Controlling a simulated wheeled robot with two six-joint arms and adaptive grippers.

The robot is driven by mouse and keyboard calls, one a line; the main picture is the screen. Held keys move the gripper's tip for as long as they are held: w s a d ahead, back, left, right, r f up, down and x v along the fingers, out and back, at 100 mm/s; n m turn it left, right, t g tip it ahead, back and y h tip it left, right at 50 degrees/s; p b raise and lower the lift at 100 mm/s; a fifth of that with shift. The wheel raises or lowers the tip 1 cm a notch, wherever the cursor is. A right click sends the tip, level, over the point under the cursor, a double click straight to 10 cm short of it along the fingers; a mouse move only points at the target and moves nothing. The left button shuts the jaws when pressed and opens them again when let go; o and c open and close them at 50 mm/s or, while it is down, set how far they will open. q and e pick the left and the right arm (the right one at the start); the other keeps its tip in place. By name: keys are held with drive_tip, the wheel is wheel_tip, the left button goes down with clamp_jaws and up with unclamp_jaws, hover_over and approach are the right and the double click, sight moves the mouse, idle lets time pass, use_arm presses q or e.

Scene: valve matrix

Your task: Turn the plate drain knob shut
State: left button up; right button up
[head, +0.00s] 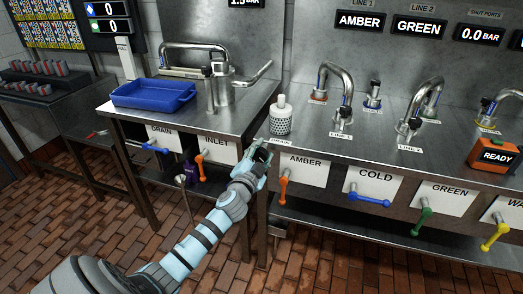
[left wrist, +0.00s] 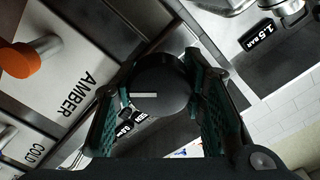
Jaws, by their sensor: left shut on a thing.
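A round black knob (left wrist: 165,88) with a white pointer line on its face fills the middle of the left wrist view. The line lies level in that view. My left gripper (left wrist: 152,100) is shut on the knob, one dark finger pad on each side. In the head view my left gripper (head: 263,150) is at the counter's front edge, beside a small DRAIN label (head: 281,142). The gripper mostly hides the knob there. My right gripper is in neither view.
A white perforated cylinder (head: 281,117) stands just behind the gripper. The orange AMBER handle (head: 284,188) hangs close to its right, and the orange INLET handle (head: 201,166) to its left. A blue tray (head: 153,94) sits on the left counter.

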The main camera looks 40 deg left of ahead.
use_arm(q)
drive_tip(key=m+p, duration=0.1)
drive_tip(key=m, duration=0.4)
drive_tip(key=shift+f+m+p, duration=0.1)
drive_tip(key=shift+m+p, duration=0.55)
drive_tip(key=shift+m, duration=1.25)
drive_tip(key=o, duration=1.2)
